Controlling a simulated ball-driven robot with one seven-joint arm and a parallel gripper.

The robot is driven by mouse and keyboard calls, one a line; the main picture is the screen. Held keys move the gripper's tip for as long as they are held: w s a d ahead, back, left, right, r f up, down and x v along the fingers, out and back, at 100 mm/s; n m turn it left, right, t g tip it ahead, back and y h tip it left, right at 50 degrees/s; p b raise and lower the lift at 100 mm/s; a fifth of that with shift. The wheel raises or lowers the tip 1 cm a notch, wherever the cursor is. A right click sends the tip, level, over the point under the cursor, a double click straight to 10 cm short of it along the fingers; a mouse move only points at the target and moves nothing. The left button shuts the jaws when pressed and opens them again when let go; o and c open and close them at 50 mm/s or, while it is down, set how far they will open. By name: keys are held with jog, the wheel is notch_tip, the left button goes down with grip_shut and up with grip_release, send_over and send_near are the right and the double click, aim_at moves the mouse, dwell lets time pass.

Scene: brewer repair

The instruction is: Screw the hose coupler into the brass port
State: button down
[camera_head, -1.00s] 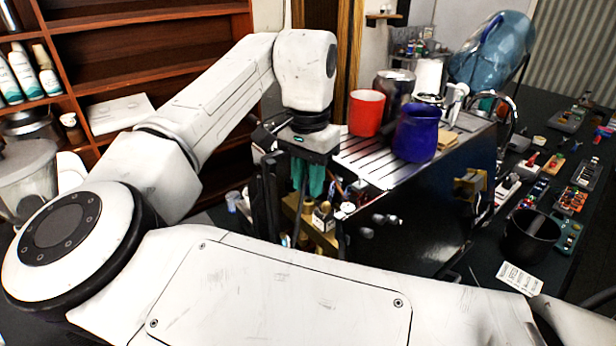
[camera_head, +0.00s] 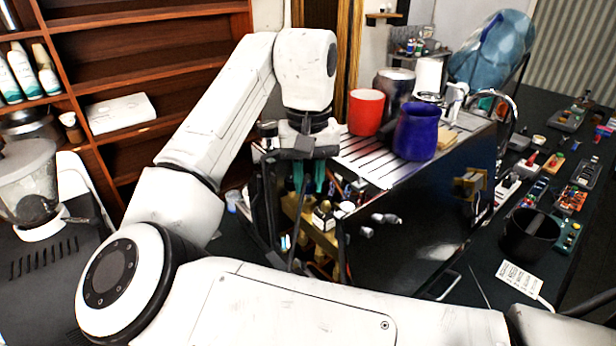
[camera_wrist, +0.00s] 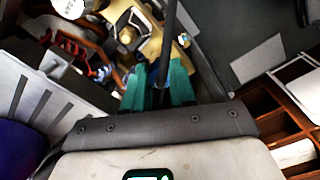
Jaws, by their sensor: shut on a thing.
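My gripper (camera_head: 308,186) has green fingers and points down into the open side of the brewer (camera_head: 420,240). In the wrist view its fingers (camera_wrist: 160,88) are closed around the end of a black hose (camera_wrist: 170,38). The hose coupler is mostly hidden between the fingers. Brass-coloured parts of the brewer (camera_wrist: 132,28) lie just beyond the fingertips; they also show below my gripper in the head view (camera_head: 297,208). I cannot make out the brass port itself, or whether the coupler touches it.
A red cup (camera_head: 366,112) and a blue mug (camera_head: 417,132) stand on the brewer's slatted top. Red wires (camera_wrist: 75,45) run close to the fingers. Wooden shelves (camera_head: 150,60) stand behind my arm.

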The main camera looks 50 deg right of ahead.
jog(key=shift+n, duration=1.2)
jog(key=shift+n, duration=0.6)
jog(key=n, duration=0.4)
jog(key=shift+n, duration=0.3)
jog(key=shift+f, duration=1.05)
dwell(1.5)
jog(key=m, duration=0.4)
jog(key=shift+m, duration=0.3)
